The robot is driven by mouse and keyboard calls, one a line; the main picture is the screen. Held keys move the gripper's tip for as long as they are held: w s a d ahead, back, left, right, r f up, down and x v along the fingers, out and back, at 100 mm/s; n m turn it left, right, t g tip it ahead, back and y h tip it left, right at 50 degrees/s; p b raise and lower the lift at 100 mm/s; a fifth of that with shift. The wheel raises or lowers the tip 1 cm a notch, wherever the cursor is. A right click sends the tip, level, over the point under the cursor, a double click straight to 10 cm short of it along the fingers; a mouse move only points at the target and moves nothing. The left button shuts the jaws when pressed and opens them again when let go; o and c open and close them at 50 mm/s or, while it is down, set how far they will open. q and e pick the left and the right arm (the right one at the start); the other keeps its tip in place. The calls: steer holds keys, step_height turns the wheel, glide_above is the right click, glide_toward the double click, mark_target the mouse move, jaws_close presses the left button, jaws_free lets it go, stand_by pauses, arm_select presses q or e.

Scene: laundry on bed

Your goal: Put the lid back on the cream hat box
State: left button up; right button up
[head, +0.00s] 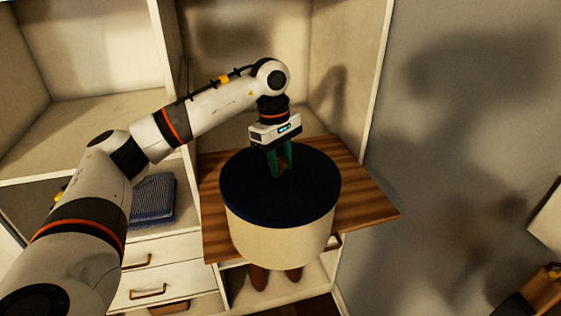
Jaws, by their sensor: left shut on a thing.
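The cream hat box (280,244) stands upright on a wooden board. Its round dark blue lid (307,190) is level over the top and covers the opening. I see no clear gap between the lid's front edge and the box wall, but cannot tell whether it is fully seated. My left gripper (281,170) points down at the middle of the lid, its green fingers shut on the lid's small brownish handle, which is mostly hidden between them.
The wooden board (368,208) juts from a white shelf unit, with a little bare room around the box. A folded blue cloth (153,200) lies in a compartment to the left, above drawers (150,285). Brown shoe-like items (258,277) stand below the board. A bare grey wall is at right.

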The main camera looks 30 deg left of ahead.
arm_select(q)
steer(key=shift+f, duration=0.1)
stand_by(0.6)
steer(key=o, duration=1.6)
steer(key=shift+r+p, duration=2.3)
steer(key=shift+r, duration=1.25)
